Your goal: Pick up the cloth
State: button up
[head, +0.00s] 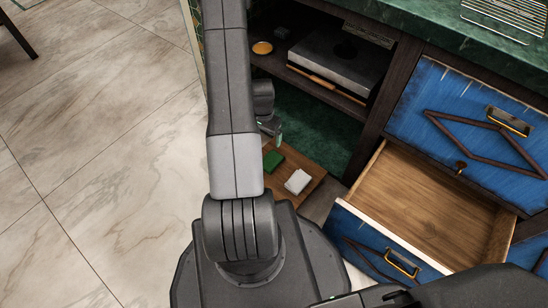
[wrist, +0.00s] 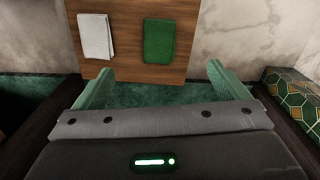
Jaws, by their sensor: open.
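Two folded cloth-like pieces lie on a brown wooden board (wrist: 120,65). The white one (wrist: 95,37) is at left in the wrist view and the green one (wrist: 160,40) is right of it. In the head view the white one (head: 297,181) and the green one (head: 272,160) lie on the board beside the cabinet's open lower space. My gripper (wrist: 161,70) is open and empty, its two pale green fingers spread wide. The fingers are apart from both pieces, with the green piece ahead between them. In the head view my arm partly hides the gripper (head: 279,138).
An open, empty wooden drawer (head: 425,205) juts out at right. A shelf above holds a grey box (head: 335,62) and a small orange dish (head: 262,48). A patterned green and gold block (wrist: 297,100) is at right in the wrist view. Marble floor (head: 100,150) is clear at left.

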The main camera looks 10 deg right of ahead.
jog(key=m, duration=0.1)
send_over(271, 159)
jog(key=s, duration=0.1)
notch_tip(271, 159, down, 6)
jog(key=shift+m, duration=0.3)
notch_tip(271, 159, down, 8)
jog(key=shift+a+f+b, duration=0.1)
jog(key=shift+a+b, duration=0.05)
jog(key=shift+b, duration=0.8)
jog(key=f+b, duration=0.1)
jog(key=f, duration=0.2)
jog(key=w+f+b, duration=0.1)
jog(key=f, duration=0.1)
jog(key=shift+f+b, duration=0.3)
jog(key=shift+f, duration=0.05)
jog(key=c, duration=1.1)
jog(key=shift+c, duration=0.2)
notch_tip(271, 159, up, 10)
jog(key=p, duration=0.3)
jog(key=shift+p, duration=0.3)
